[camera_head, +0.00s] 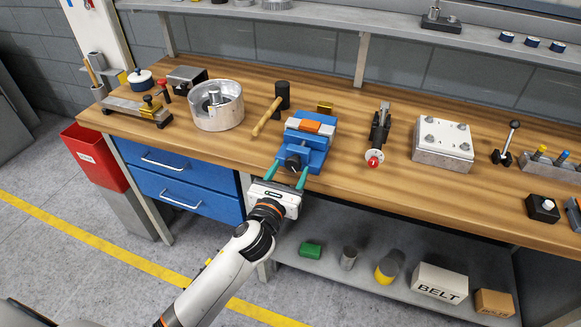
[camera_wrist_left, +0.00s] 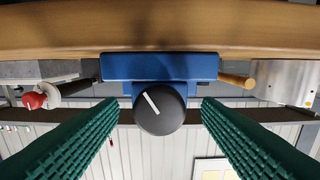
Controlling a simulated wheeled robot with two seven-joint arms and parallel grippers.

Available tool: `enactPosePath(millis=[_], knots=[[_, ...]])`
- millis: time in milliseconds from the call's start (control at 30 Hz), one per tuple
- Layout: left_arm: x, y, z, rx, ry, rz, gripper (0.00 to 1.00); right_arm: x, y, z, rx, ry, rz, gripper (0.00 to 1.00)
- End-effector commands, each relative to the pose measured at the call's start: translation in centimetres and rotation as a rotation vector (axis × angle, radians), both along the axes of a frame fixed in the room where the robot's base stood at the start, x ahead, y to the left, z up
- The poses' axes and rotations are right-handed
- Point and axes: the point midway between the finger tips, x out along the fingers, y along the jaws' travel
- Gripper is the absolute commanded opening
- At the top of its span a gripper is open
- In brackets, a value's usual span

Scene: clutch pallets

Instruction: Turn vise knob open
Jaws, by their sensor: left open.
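A blue vise (camera_head: 309,140) stands near the front edge of the wooden workbench, with an orange block (camera_head: 311,127) on its top. Its dark round knob (camera_head: 292,162) faces the front; in the left wrist view the knob (camera_wrist_left: 160,108) is black with a white line tilted to the upper left. My left gripper (camera_head: 287,173) is open, with one green finger on each side of the knob. In the left wrist view the fingers (camera_wrist_left: 160,125) show clear gaps to the knob on both sides. My right gripper is not in view.
The bench (camera_head: 345,180) front edge runs close under the vise.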

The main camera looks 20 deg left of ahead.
Motion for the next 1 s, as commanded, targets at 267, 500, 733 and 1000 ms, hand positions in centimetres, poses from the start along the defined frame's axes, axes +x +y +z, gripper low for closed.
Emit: enactPosePath(millis=[267,500,733,1000], knots=[[1.44,-0.07,0.03,-0.001,0.0,-0.001,0.59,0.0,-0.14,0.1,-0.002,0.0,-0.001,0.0],[1.41,-0.07,0.01,-0.001,0.0,-0.001,0.51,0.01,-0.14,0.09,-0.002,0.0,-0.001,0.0],[1.39,-0.08,0.0,-0.001,0.0,-0.001,0.15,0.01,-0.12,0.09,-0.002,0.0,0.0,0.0],[1.38,-0.08,0.02,-0.03,0.002,-0.001,0.15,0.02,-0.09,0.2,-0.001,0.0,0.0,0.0]])
